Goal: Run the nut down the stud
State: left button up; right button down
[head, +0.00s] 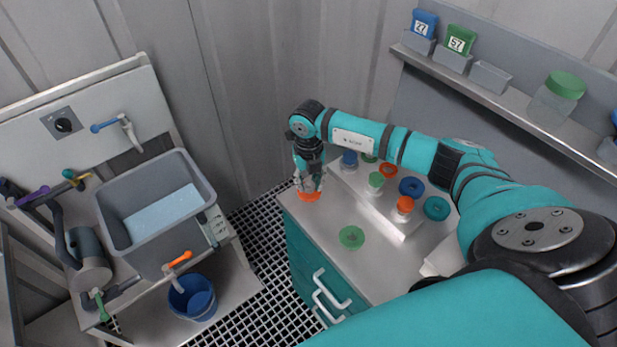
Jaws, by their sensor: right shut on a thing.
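The fingers cover most of this piece. I cannot see a stud under it, nor tell how far down the piece sits. A flat green ring (351,237) lies on the cabinet top to the right of the gripper. My left gripper is not in view.
A pale tray (398,228) behind holds small blue, green and orange capped pieces and rings. A shelf (490,95) with bins and a green-lidded jar (557,97) runs along the wall. A sink basin (165,240) and blue bucket (192,298) stand left. The cabinet top's front is mostly clear.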

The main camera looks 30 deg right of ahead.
aim_at(308, 182)
jog(key=m+p, duration=0.1)
jog(key=m, duration=0.2)
jog(key=shift+s+a, duration=0.1)
jog(key=shift+a, duration=0.1)
jog(key=c, duration=1.4)
grip_release()
jog(key=o, duration=0.5)
jog(key=shift+a, duration=0.1)
jog(key=shift+r, duration=0.3)
notch_tip(308, 182, up, 4)
jog(key=p, duration=0.3)
jog(key=shift+r, duration=0.1)
